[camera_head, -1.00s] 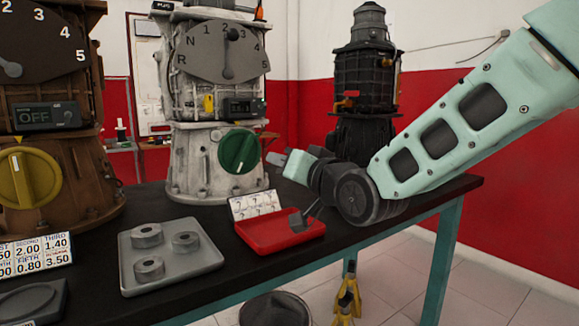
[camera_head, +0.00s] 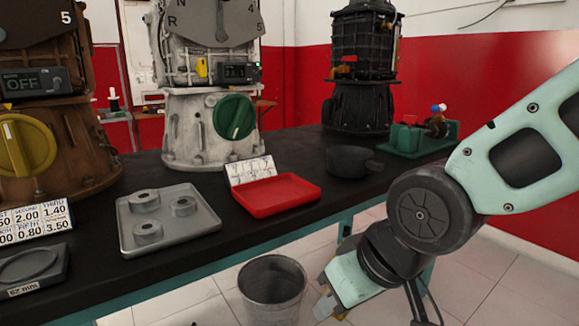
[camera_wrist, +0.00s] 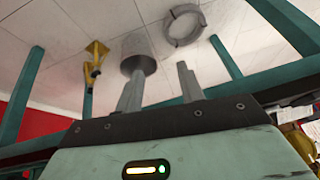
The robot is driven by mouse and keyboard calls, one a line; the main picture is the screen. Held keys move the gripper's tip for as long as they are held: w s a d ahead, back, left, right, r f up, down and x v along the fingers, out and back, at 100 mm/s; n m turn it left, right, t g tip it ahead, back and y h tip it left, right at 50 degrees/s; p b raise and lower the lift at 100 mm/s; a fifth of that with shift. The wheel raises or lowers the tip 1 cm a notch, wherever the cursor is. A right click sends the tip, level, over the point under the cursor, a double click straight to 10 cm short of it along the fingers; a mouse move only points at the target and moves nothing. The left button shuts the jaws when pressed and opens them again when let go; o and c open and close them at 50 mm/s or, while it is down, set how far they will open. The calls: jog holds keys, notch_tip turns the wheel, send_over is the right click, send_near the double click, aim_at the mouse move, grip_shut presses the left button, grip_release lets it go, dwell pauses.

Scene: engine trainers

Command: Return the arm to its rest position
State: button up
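My arm, pale green with dark joints, hangs down at the right of the head view, in front of the bench's front edge. My gripper (camera_wrist: 158,82) is low beside the bench, its pale green body (camera_head: 350,285) pointing down and left near the floor bucket. In the wrist view its two grey fingers stand apart with nothing between them. The fingertips are hard to make out in the head view.
The dark bench (camera_head: 210,238) holds a red tray (camera_head: 278,196), a grey tray (camera_head: 200,232) with several rings, a dark pan (camera_head: 350,161) and a green tray (camera_head: 400,142). A metal bucket (camera_head: 272,285) stands on the tiled floor. A yellow stand (camera_wrist: 95,55) shows in the wrist view.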

jog(key=s+d+f+n+g+h+p, duration=0.1)
jog(key=s+d+g+h, duration=0.1)
jog(key=s+d, duration=0.3)
jog(key=s+d+f+n+g+h, duration=0.1)
jog(key=s+d+g, duration=0.15)
jog(key=s, duration=0.35)
notch_tip(320, 180, up, 30)
jog(key=p, duration=3)
jog(key=shift+t, duration=0.35)
jog(key=shift+a, duration=0.15)
jog(key=shift+o, duration=0.3)
